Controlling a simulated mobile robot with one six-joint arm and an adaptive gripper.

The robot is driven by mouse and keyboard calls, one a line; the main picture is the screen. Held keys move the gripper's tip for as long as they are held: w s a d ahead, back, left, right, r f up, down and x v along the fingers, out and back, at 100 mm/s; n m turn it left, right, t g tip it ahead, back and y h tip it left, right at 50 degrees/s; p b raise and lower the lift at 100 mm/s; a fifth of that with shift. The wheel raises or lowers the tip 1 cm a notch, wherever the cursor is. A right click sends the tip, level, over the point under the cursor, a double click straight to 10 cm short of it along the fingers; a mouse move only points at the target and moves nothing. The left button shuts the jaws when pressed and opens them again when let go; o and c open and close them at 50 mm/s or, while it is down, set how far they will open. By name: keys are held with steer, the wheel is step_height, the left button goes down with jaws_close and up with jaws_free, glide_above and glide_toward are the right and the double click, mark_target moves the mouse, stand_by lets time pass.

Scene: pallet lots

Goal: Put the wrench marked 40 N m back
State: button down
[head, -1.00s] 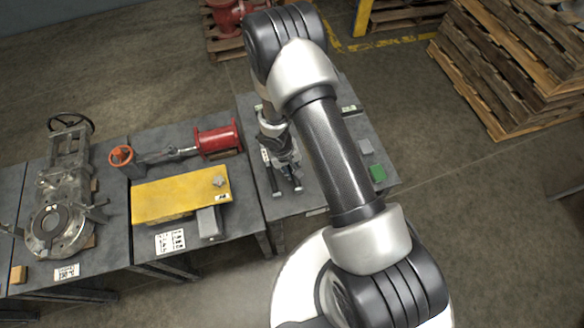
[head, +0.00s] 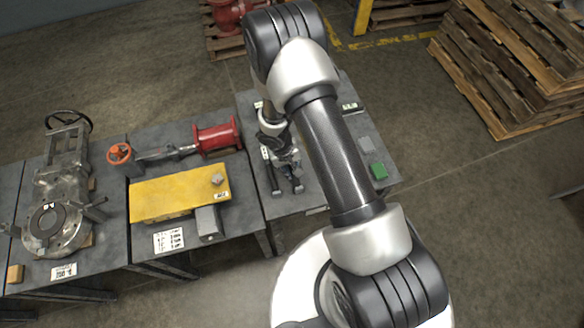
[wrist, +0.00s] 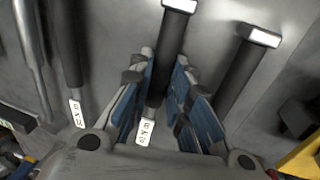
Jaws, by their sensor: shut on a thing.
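My gripper (wrist: 163,82) is shut on a dark-handled wrench (wrist: 174,32) in the wrist view, its blue-padded fingers on either side of the handle. A small white label (wrist: 145,131) sits on this wrench between the fingers; its print is too small to read surely. Another dark-handled wrench (wrist: 238,66) lies to the right, apart from the fingers. A labelled dark wrench (wrist: 68,60) and a bare metal shaft (wrist: 32,60) lie to the left. In the head view my gripper (head: 287,164) is low over the right-hand table (head: 325,185), partly hidden by my arm.
The middle table holds a yellow plate (head: 165,196) and a red cylinder (head: 217,138). A large valve (head: 62,185) stands at left. Pallets (head: 505,75) are stacked at back right.

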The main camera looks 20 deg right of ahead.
steer(key=shift+f, duration=0.1)
steer(key=c, duration=1.4)
jaws_free()
steer(key=r, duration=0.4)
steer(key=a+r, duration=0.1)
steer(key=r, duration=0.3)
steer(key=a+r, duration=0.1)
steer(key=r, duration=0.2)
steer(key=shift+s+a+r, duration=0.1)
steer(key=shift+a+r, duration=0.05)
steer(key=shift+r, duration=0.25)
